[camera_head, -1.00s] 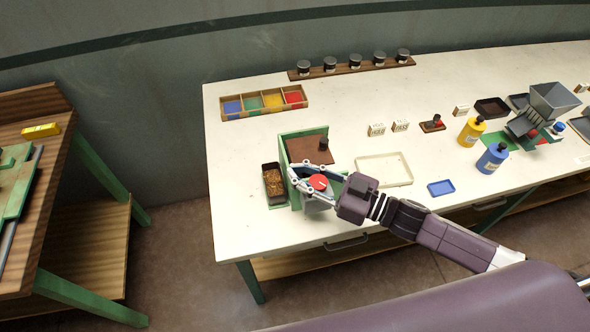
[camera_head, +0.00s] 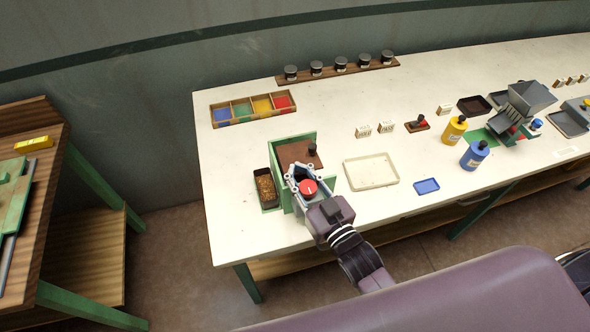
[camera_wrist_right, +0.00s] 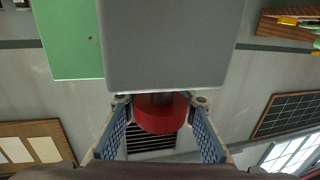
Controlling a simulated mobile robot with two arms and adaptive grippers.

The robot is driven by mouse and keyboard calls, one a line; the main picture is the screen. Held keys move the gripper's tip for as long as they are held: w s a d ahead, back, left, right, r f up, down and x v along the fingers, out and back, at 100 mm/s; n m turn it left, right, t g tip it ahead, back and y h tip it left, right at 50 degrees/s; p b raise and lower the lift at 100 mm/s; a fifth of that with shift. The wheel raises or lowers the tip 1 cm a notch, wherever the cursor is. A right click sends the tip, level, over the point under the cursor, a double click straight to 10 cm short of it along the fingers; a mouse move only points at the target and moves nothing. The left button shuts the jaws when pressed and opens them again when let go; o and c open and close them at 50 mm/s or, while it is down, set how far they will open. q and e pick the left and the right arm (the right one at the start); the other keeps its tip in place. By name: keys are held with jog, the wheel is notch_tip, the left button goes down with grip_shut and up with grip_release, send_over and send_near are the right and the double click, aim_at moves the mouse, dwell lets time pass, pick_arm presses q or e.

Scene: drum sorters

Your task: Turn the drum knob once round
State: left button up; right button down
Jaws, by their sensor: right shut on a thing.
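The drum knob (camera_head: 308,187) is red with a pale mark on its face. It sits on the front side of a small drum sorter with a green frame (camera_head: 277,185) and a brown top (camera_head: 290,154). My right gripper (camera_head: 306,174) is shut on the knob, one finger on each side. In the right wrist view the red knob (camera_wrist_right: 160,117) sits between the two blue-padded fingers, below a grey panel (camera_wrist_right: 175,45). The drum itself is mostly hidden behind the gripper and frame. My left gripper is out of view.
A black bin of brown grains (camera_head: 265,187) stands left of the sorter. A compartment box (camera_head: 253,107) is behind. The table between is clear.

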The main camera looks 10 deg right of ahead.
aim_at(313, 194)
dwell(0.3)
jog(key=c, duration=1.8)
grip_release()
jog(key=v, duration=1.2)
jog(key=shift+s+f, duration=0.1)
